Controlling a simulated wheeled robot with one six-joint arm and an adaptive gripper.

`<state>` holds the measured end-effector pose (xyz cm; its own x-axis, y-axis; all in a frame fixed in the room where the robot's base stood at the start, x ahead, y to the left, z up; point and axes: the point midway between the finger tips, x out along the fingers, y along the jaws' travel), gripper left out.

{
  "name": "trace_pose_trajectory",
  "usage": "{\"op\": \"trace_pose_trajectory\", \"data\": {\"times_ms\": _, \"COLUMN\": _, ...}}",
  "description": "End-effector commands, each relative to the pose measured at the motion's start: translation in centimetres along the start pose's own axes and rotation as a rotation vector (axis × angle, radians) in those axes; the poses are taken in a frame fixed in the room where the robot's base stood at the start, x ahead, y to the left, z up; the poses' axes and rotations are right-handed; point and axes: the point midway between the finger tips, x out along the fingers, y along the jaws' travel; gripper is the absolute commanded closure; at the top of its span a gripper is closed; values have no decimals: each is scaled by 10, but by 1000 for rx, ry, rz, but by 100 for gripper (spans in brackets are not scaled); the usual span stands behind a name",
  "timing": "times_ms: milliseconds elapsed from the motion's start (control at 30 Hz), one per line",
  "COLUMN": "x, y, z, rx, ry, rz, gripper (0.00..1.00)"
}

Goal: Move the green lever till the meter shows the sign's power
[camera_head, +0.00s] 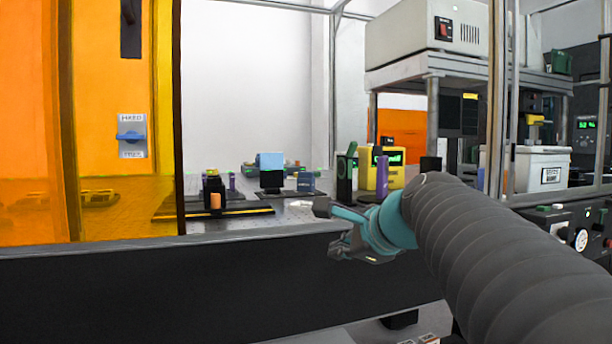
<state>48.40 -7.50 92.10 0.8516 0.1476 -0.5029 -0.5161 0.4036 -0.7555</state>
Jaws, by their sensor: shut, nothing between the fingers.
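A slim green piece (351,149), which looks like the green lever, leans at the left of a yellow meter box (383,170) on the optical table. The meter's dark display (393,156) has green digits, too small to read. A black block (344,178) stands just below the green piece. No sign with a readable power value shows. My gripper (338,232) is shut and empty, in front of the table's near edge, nearer to me than the lever and meter, and below them in the picture. It touches neither of them.
An orange see-through panel (110,205) covers the left of the table. Black mounts (271,180), purple posts (382,176) and a blue box (270,160) stand on the table. A metal upright (495,100) and a shelf frame (432,118) rise at the right.

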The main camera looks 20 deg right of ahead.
Motion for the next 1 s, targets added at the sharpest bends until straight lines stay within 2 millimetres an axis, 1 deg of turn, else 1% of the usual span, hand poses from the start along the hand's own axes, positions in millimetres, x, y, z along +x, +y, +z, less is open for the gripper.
{"op": "trace_pose_trajectory", "data": {"times_ms": 33, "x": 1, "y": -27, "z": -11, "rx": 156, "ry": -15, "rz": -61, "gripper": 100}}
{"op": "trace_pose_trajectory", "data": {"times_ms": 67, "x": 0, "y": -43, "z": -14, "rx": 250, "ry": -31, "rz": -95, "gripper": 100}}
{"op": "trace_pose_trajectory", "data": {"times_ms": 100, "x": -4, "y": -64, "z": -19, "rx": 372, "ry": -58, "rz": -137, "gripper": 100}}
{"op": "trace_pose_trajectory", "data": {"times_ms": 167, "x": -10, "y": -94, "z": -27, "rx": 538, "ry": -101, "rz": -194, "gripper": 100}}
{"op": "trace_pose_trajectory", "data": {"times_ms": 200, "x": -14, "y": -112, "z": -32, "rx": 638, "ry": -133, "rz": -228, "gripper": 100}}
{"op": "trace_pose_trajectory", "data": {"times_ms": 300, "x": -27, "y": -147, "z": -44, "rx": 844, "ry": -211, "rz": -292, "gripper": 100}}
{"op": "trace_pose_trajectory", "data": {"times_ms": 400, "x": -37, "y": -171, "z": -52, "rx": 982, "ry": -274, "rz": -332, "gripper": 100}}
{"op": "trace_pose_trajectory", "data": {"times_ms": 533, "x": -44, "y": -187, "z": -56, "rx": 1071, "ry": -320, "rz": -353, "gripper": 100}}
{"op": "trace_pose_trajectory", "data": {"times_ms": 667, "x": -38, "y": -193, "z": -56, "rx": 1090, "ry": -330, "rz": -353, "gripper": 100}}
{"op": "trace_pose_trajectory", "data": {"times_ms": 767, "x": -25, "y": -199, "z": -54, "rx": 1089, "ry": -331, "rz": -352, "gripper": 100}}
{"op": "trace_pose_trajectory", "data": {"times_ms": 1000, "x": 15, "y": -218, "z": -50, "rx": 1087, "ry": -329, "rz": -350, "gripper": 100}}
